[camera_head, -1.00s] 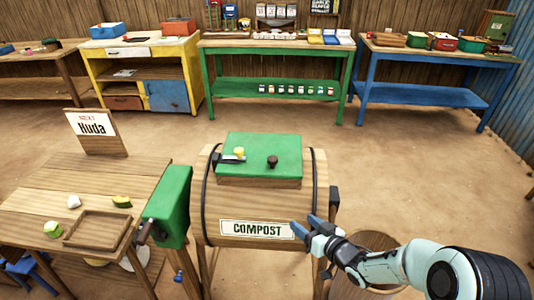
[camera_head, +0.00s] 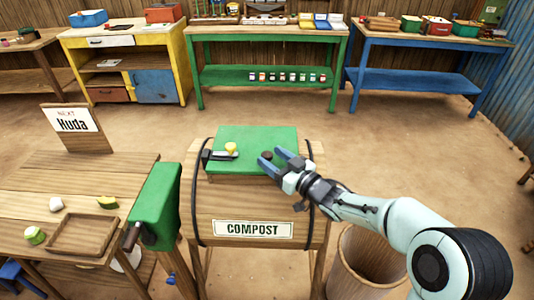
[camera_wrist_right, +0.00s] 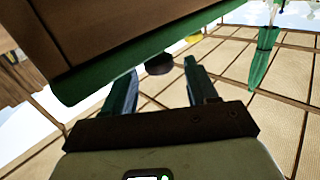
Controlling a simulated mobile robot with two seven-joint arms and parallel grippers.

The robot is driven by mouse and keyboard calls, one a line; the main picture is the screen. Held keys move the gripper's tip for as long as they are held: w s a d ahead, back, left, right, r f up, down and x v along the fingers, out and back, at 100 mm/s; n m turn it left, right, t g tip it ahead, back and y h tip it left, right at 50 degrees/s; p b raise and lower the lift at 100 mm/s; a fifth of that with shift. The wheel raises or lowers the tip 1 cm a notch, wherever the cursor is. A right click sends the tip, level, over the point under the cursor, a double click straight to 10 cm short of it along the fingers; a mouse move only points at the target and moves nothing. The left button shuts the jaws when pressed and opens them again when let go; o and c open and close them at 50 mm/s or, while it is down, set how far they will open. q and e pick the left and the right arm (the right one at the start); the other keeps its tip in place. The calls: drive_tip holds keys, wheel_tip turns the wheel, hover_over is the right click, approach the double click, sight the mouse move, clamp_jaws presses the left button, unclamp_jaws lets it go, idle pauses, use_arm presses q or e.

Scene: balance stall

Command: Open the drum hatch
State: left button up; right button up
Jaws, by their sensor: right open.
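The wooden compost drum (camera_head: 215,205) stands in the middle of the head view with a white COMPOST label. Its green hatch (camera_head: 262,135) lies closed on top. A dark round knob (camera_head: 267,155) stands on the hatch's right half. My right gripper (camera_head: 272,158) is open at this dark knob. In the right wrist view, the knob (camera_wrist_right: 159,64) appears between the open fingertips, beside the green hatch edge (camera_wrist_right: 90,85); contact cannot be told. My left gripper is not in view.
A green box with a crank (camera_head: 155,205) stands close left of the drum, beside a wooden table (camera_head: 35,185) with a tray (camera_head: 82,235). A wooden barrel (camera_head: 365,265) stands below my right arm. Benches line the back; the floor between is clear.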

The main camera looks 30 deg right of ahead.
drive_tip(key=shift+x, duration=1.45)
